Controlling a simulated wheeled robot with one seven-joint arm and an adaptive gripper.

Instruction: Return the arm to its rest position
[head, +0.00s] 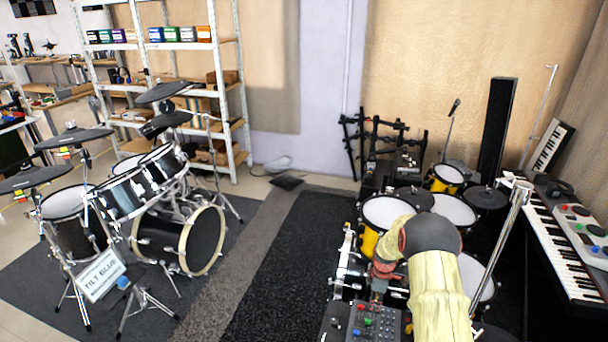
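My arm (438,300) comes up from the bottom right of the head view, with a pale yellow link and a dark rounded joint. It bends left and down there. My gripper (378,296) seems to be at the lower end, small and partly hidden by my arm, above or near a control box (366,322) with colored knobs. I cannot tell whether its fingers are open or shut, or whether it touches anything.
A yellow drum kit (372,245) stands around and behind my arm. A keyboard (565,245) and a metal stand (502,240) are at the right. A black drum kit (125,195) with a "TILT BLUE" sign (101,274) is at the left. The dark carpet (290,255) between is clear.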

